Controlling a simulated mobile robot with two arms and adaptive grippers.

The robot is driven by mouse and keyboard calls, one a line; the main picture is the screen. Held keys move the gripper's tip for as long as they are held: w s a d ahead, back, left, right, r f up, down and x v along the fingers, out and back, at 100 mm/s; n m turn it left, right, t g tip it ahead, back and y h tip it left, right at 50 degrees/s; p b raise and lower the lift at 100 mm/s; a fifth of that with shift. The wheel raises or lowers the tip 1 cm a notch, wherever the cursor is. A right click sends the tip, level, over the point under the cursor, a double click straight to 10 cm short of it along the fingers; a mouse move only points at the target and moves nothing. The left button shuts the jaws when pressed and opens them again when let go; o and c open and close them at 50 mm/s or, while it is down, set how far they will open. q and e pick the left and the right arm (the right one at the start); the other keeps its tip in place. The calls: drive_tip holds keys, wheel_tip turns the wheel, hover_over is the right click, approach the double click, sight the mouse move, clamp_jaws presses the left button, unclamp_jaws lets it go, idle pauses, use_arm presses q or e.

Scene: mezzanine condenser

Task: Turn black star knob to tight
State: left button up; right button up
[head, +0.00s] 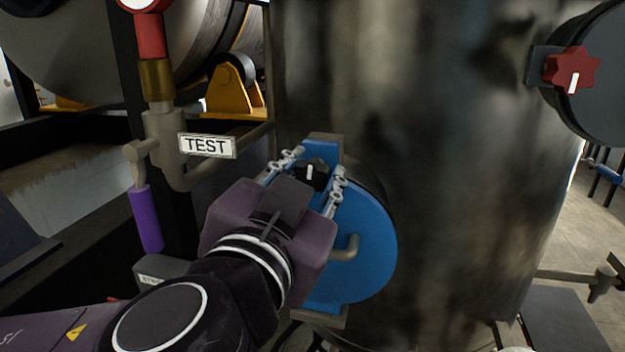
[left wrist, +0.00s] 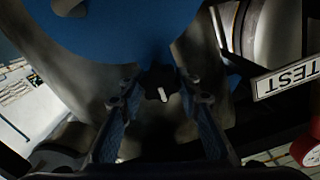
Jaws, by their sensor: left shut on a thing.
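The black star knob (head: 313,173) sits near the top of the blue round cover on the large dark tank. Its white pointer mark stands nearly upright in the head view. My left gripper (head: 311,176) reaches in from the lower left, with one finger on each side of the knob, and is shut on it. In the left wrist view the knob (left wrist: 161,84) shows between the fingertips of my left gripper (left wrist: 161,97), its white mark facing the camera. The exact contact points are hard to see. My right gripper is not in view.
The blue cover (head: 372,245) has a grey handle (head: 346,248) beside my gripper. A pipe with a TEST label (head: 206,146) and a purple lever (head: 146,219) stands at the left. A red star knob (head: 572,70) is on another cover at the upper right.

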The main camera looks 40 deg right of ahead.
use_arm(q)
drive_tip(key=m+b, duration=0.2)
drive_tip(key=shift+f+m, duration=0.3)
drive_tip(key=m+b, duration=0.2)
drive_tip(key=m, duration=0.2)
drive_tip(key=shift+s+d+b, duration=0.1)
drive_tip(key=shift+b, duration=0.2)
drive_tip(key=m+b, duration=0.1)
drive_tip(key=m, duration=0.4)
drive_tip(key=shift+b, duration=0.35)
drive_tip(key=m+b, duration=0.1)
drive_tip(key=m, duration=0.3)
drive_tip(key=shift+f+m, duration=0.1)
drive_tip(key=shift+m, duration=0.2)
drive_tip(key=m, duration=0.9)
drive_tip(key=shift+f, duration=0.1)
drive_tip(key=m, duration=0.4)
drive_tip(key=shift+m, duration=0.3)
drive_tip(key=shift+w+a+m+p, duration=0.1)
drive_tip(key=shift+m+p, duration=0.2)
drive_tip(key=shift+m, duration=0.85)
drive_tip(key=shift+w+a+m+p, duration=0.1)
drive_tip(key=shift+m+p, duration=0.15)
drive_tip(key=shift+m, duration=0.9)
